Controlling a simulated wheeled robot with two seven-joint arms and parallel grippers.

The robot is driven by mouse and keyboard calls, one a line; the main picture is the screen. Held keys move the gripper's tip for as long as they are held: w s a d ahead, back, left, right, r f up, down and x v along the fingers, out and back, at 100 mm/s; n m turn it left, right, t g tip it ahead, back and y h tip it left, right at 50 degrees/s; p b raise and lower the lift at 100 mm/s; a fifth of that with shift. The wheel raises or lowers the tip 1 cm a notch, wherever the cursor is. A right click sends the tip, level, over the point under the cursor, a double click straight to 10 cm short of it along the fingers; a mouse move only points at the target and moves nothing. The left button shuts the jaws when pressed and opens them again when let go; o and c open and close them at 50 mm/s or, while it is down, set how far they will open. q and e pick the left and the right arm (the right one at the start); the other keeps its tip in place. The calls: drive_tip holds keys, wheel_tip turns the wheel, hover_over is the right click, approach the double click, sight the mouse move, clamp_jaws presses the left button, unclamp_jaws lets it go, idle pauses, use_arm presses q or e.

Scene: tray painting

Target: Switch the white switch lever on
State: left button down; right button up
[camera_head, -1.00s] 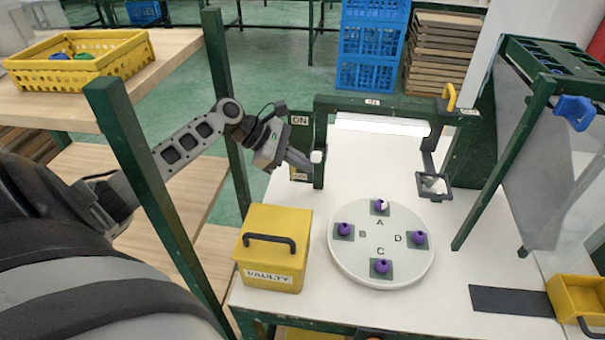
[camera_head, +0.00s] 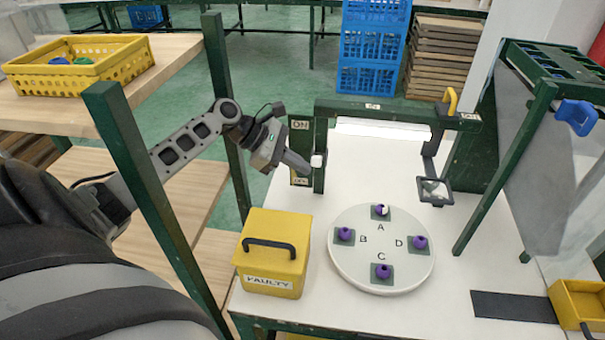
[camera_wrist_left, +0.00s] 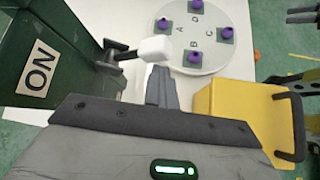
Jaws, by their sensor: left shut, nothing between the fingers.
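An ON plate (camera_wrist_left: 39,71) shows left of the lever there.
A round white turntable (camera_head: 350,273) with several purple-topped pieces stands on the white table. The yellow FAULTY box (camera_head: 270,268) is near the gripper. A bright white lamp bar (camera_head: 380,131) hangs under the frame. Green shelf posts (camera_head: 150,180) stand around my left arm.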

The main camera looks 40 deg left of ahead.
use_arm(q)
drive_tip(key=v, duration=0.7)
drive_tip(key=shift+b, duration=0.3)
drive_tip(key=shift+d+f, duration=0.1)
